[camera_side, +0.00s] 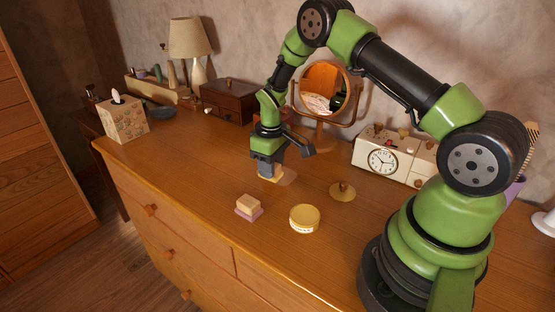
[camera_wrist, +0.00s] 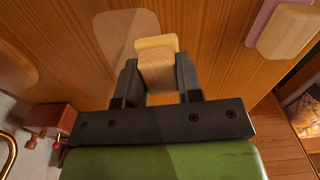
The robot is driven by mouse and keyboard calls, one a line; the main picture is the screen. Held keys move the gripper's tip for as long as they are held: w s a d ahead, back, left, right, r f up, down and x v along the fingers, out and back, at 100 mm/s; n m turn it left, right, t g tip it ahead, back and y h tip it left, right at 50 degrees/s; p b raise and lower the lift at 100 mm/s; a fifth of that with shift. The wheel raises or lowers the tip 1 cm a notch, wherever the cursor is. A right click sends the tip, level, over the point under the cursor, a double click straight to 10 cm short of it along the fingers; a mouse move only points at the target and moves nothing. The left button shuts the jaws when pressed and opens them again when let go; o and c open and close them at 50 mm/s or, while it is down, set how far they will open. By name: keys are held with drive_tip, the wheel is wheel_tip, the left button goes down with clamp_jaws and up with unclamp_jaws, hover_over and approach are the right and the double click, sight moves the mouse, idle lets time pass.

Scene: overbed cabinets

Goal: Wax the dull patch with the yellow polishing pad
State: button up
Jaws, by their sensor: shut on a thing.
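The yellow polishing pad (camera_wrist: 155,43) is a thin yellow layer under a wooden block handle (camera_wrist: 157,70). My gripper (camera_side: 268,168) is shut on that handle, with a finger on each side in the wrist view (camera_wrist: 160,82). The pad is low at the dresser top, and its lower edge shows in the side view (camera_side: 270,179). A pale, dull-looking patch (camera_wrist: 122,32) lies beside and partly behind the pad; it also shows at the right of the pad in the side view (camera_side: 288,178). I cannot tell whether the pad touches the surface.
A second block on a pink-purple pad (camera_side: 249,208) and a round yellow tin (camera_side: 304,218) stand in front. A brass knobbed disc (camera_side: 342,191) and a clock (camera_side: 385,161) are to the right. A mirror (camera_side: 325,90) and wooden box (camera_side: 230,100) stand behind.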

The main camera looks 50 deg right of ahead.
drive_tip(key=shift+w+a, duration=0.1)
drive_tip(key=shift+a, duration=1.05)
drive_tip(key=shift+w+d, duration=0.1)
drive_tip(key=shift+w, duration=0.3)
drive_tip(key=shift+d, duration=5.25)
drive_tip(key=shift+a, duration=5.1)
drive_tip(key=shift+w+a+r, duration=0.1)
drive_tip(key=shift+a+r, duration=0.05)
drive_tip(key=shift+a, duration=0.05)
drive_tip(key=shift+r, duration=3.15)
